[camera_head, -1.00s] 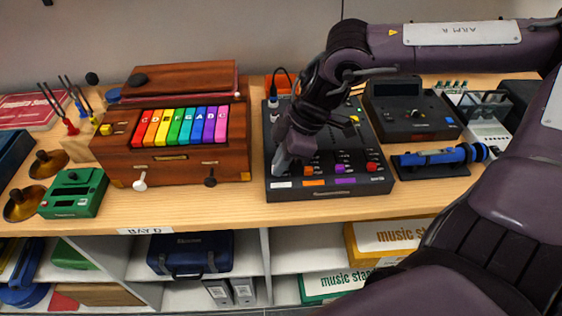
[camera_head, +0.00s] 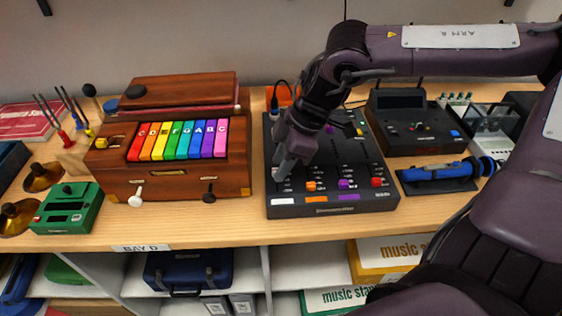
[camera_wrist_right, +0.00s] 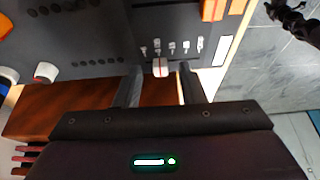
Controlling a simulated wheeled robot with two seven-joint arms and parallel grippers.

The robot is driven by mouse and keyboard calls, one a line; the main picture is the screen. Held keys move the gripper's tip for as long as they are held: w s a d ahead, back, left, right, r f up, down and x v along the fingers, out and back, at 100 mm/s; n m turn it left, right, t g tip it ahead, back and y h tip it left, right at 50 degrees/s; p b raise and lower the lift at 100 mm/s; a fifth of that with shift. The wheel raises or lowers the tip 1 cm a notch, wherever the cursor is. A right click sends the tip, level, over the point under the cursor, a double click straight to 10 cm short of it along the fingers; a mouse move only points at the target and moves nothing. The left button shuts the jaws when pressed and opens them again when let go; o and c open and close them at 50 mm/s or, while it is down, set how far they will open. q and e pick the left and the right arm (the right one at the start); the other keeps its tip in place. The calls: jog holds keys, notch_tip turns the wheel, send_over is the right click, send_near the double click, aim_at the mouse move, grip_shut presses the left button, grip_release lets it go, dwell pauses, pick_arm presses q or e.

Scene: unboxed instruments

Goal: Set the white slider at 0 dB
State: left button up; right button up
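The black mixer (camera_head: 330,165) lies on the wooden table with orange, purple and red slider caps along its front part. My right gripper (camera_head: 279,176) points down over its front left corner, above the white label strip (camera_head: 283,201). In the right wrist view the white slider (camera_wrist_right: 160,67) shows between the two fingers of the right gripper (camera_wrist_right: 157,84), which are spread with gaps at both sides. Scale marks lie beside the slider, but are too small to read. In the head view the gripper hides the white slider. My left gripper is not in view.
A wooden box with rainbow keys (camera_head: 180,138) stands close to the left of the mixer. A blue cylindrical device (camera_head: 438,170) and a black unit (camera_head: 415,125) stand to the right. The table's front edge (camera_head: 330,226) is near; shelves lie below.

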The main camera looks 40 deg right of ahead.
jog(key=v, duration=0.7)
jog(key=shift+d+r, duration=0.1)
jog(key=shift+r, duration=0.05)
dwell(0.3)
